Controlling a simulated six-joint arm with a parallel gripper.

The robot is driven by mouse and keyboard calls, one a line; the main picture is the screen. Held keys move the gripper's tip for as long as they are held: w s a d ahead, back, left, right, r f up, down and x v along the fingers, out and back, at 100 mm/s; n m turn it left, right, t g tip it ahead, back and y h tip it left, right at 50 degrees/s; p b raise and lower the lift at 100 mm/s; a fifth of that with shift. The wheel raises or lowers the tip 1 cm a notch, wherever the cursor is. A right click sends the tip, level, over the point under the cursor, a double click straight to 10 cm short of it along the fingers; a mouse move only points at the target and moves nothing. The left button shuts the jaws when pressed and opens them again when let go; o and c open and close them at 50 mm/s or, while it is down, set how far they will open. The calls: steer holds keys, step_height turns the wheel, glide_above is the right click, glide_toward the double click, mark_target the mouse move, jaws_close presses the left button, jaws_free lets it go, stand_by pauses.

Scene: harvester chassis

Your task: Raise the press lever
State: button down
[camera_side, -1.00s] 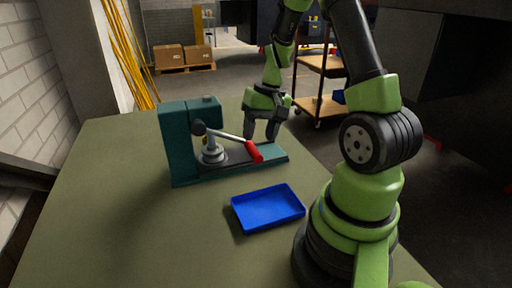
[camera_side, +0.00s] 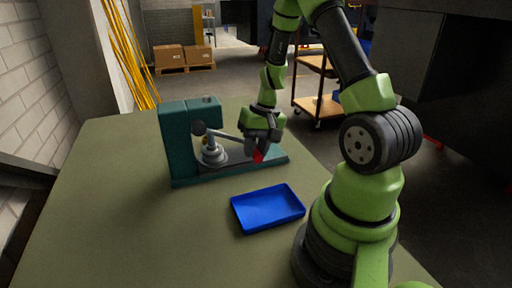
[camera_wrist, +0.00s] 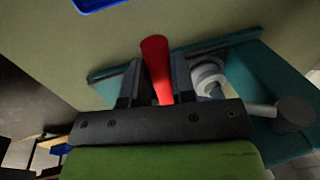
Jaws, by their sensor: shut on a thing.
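The teal press (camera_side: 185,140) stands on the table, with a grey metal lever (camera_side: 226,136) reaching right from its pivot. The lever's red handle (camera_side: 258,156) is at its right end, low over the press base. My gripper (camera_side: 257,148) is shut on the red handle, coming down from above. In the wrist view my gripper (camera_wrist: 158,85) has one dark finger on each side of the red handle (camera_wrist: 156,65), whose end sticks out past the fingers. Part of the handle is hidden by the fingers in the side view.
A blue tray (camera_side: 268,209) lies on the green table (camera_side: 110,215) in front of the press. The table is clear to the left. A cart (camera_side: 318,105) and boxes on a pallet (camera_side: 184,58) stand behind on the floor.

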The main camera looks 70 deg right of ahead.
steer(key=shift+r, duration=0.1)
steer(key=shift+s+d+r+g+h, duration=0.15)
steer(key=shift+r+g+h, duration=0.35)
steer(key=shift+r, duration=0.25)
steer(key=shift+s+d+r+g+h, duration=0.15)
steer(key=shift+r+g+h, duration=0.3)
steer(key=shift+r, duration=0.3)
step_height(320, 180, up, 11)
steer(key=w+a+g+h, duration=0.2)
steer(key=w+g+h, duration=0.1)
steer(key=g+h, duration=0.2)
steer(key=shift+a+h, duration=0.35)
steer(key=shift+a, duration=0.05)
steer(key=shift+g, duration=0.25)
steer(key=c, duration=0.9)
jaws_free()
steer(key=shift+c, duration=0.2)
steer(key=shift+r, duration=0.1)
